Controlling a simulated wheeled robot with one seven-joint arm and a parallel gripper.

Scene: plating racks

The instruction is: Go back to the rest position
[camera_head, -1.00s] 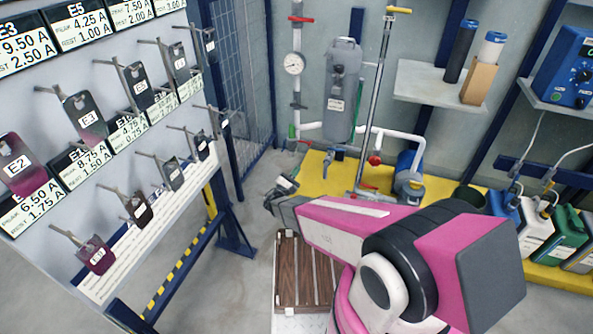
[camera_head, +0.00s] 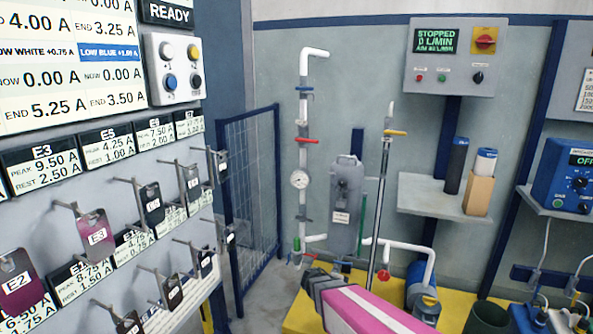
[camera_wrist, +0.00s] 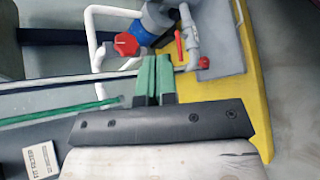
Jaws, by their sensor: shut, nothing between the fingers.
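My gripper shows in the wrist view (camera_wrist: 153,78) as two green fingers side by side, closed together with nothing between them. In the head view only my pink arm link and the dark wrist part (camera_head: 322,284) show at the bottom middle; the fingertips are hard to make out there. The gripper is held in front of the pipework, apart from the hanging tags. A red knob (camera_wrist: 126,44) and white pipes (camera_wrist: 98,38) lie beyond the fingers in the wrist view.
A rack board with hooks and hanging tags, such as E3 (camera_head: 97,236), stands at left. A blue mesh fence (camera_head: 250,190) stands behind it. Pipes with a gauge (camera_head: 299,179), a shelf (camera_head: 440,196) and a yellow platform (camera_head: 302,315) line the back.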

